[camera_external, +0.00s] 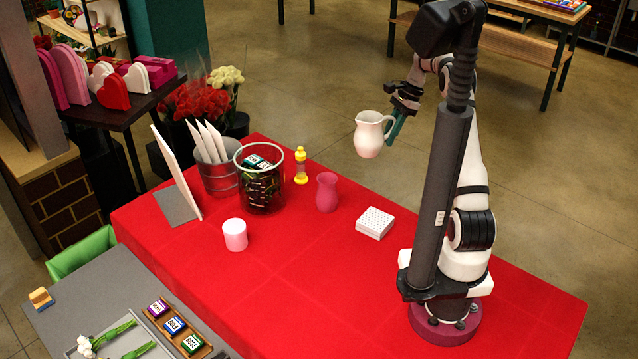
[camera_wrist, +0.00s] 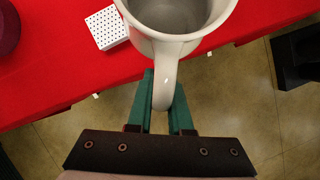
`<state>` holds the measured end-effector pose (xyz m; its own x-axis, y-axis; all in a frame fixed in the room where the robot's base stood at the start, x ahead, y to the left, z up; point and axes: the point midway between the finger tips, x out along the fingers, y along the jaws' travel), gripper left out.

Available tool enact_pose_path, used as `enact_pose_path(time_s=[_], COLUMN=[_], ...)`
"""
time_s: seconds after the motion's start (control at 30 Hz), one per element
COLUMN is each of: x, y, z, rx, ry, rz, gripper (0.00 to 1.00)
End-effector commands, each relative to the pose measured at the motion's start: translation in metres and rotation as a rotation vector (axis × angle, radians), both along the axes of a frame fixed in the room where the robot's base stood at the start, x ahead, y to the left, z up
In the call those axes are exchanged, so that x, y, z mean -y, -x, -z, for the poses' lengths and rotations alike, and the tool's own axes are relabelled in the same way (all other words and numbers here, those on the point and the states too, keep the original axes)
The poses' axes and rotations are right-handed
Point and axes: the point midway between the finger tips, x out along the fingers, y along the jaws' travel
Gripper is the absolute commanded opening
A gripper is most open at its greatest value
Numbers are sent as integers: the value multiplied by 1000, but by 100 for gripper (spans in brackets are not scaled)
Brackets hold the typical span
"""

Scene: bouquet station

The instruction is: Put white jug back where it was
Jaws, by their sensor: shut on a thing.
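The white jug (camera_external: 369,136) hangs upright in the air near the table's far right edge in the external view. My gripper (camera_external: 398,122) is shut on its handle, with green fingers on both sides of it. In the wrist view the jug (camera_wrist: 180,18) is at the top, its open mouth facing the camera, and the handle runs down between the fingertips of my gripper (camera_wrist: 162,105). The jug looks empty from the part of its inside that shows. Its base is hidden in the wrist view.
On the red table (camera_external: 290,300) stand a pink vase (camera_external: 327,192), a white perforated block (camera_external: 375,223), a yellow bottle (camera_external: 301,166), a glass container (camera_external: 259,190) and a white-pink cylinder (camera_external: 235,235). The perforated block also shows in the wrist view (camera_wrist: 107,27). The table's front middle is clear.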

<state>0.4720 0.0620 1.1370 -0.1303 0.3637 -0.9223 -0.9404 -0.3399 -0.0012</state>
Motion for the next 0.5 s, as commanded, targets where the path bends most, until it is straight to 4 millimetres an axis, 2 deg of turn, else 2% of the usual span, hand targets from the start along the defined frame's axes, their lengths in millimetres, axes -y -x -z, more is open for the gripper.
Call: enact_pose_path(time_s=[0.27,0.5], x=[-30,-67], y=[25,67], z=[-3,-4], rx=[0,0], ry=[-2,-4], rz=[-78,-189], gripper=[0,0])
